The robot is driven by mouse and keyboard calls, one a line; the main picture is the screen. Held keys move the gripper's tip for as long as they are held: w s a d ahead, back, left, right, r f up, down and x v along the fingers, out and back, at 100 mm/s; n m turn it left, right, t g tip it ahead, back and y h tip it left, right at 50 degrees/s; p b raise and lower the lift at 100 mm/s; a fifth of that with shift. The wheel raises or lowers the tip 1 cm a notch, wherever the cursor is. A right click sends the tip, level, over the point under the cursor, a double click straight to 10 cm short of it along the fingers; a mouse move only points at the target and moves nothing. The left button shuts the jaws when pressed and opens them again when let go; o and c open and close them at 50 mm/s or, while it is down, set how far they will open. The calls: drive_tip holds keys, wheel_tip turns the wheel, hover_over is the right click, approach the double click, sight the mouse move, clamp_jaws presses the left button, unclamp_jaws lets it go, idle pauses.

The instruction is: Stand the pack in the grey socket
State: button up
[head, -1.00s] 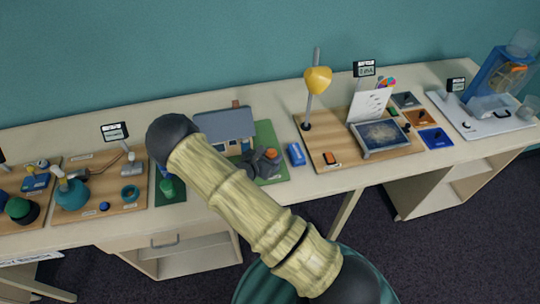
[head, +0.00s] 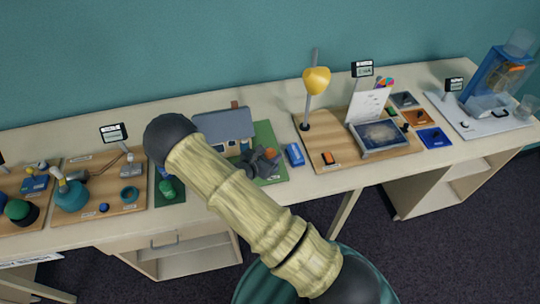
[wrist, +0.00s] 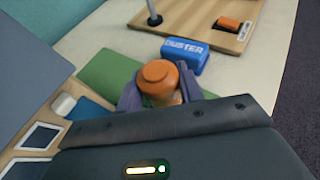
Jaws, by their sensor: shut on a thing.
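My gripper (wrist: 160,92) is shut on an orange, round-topped pack (wrist: 158,76), with one finger on each side of it. In the head view my gripper (head: 262,162) is beyond my arm, over the green mat by the model house, and only a little orange shows at it. The pack's lower end is hidden in the wrist view. A grey square plate (head: 404,99), which looks like the grey socket, lies at the back right of the table, well apart from my gripper. Details of its opening are too small to tell.
An orange plate (head: 419,117) and a blue plate (head: 434,138) lie in front of the grey one. A blue duster (wrist: 185,55) is close to my gripper. A yellow lamp (head: 316,80), a white sheet (head: 368,104) and a tilted panel (head: 381,137) stand between my gripper and the plates.

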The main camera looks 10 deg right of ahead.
drive_tip(key=shift+r, duration=0.45)
drive_tip(key=shift+f+b, duration=1.25)
drive_tip(key=shift+f, duration=0.2)
idle(4.3)
drive_tip(key=o, duration=0.8)
drive_tip(key=shift+r, duration=0.1)
drive_tip(key=p+v, duration=0.4)
drive_tip(key=v, duration=0.7)
